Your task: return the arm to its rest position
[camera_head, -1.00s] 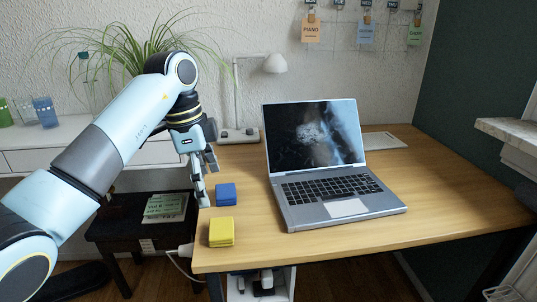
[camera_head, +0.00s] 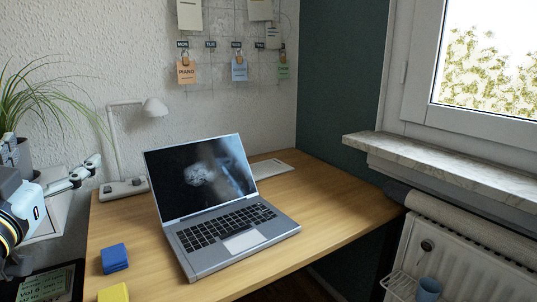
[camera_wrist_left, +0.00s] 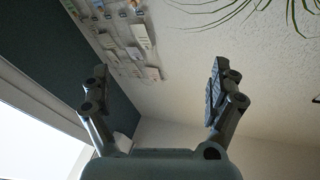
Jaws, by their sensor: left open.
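My left gripper (camera_head: 88,168) is at the left edge of the head view, beside the desk's left end and in front of the wall. Its fingers point right, and only part of the arm shows. In the left wrist view the two fingers of my left gripper (camera_wrist_left: 158,88) are spread wide with nothing between them. Behind them are the white wall and the wall grid with cards. My right gripper is in neither view.
The desk (camera_head: 330,208) holds an open laptop (camera_head: 232,235), a white lamp (camera_head: 115,140), a blue block (camera_head: 114,258) and a yellow block (camera_head: 113,293). A plant (camera_head: 40,95) stands at the left. A window sill (camera_head: 450,165) and radiator (camera_head: 470,250) are at the right.

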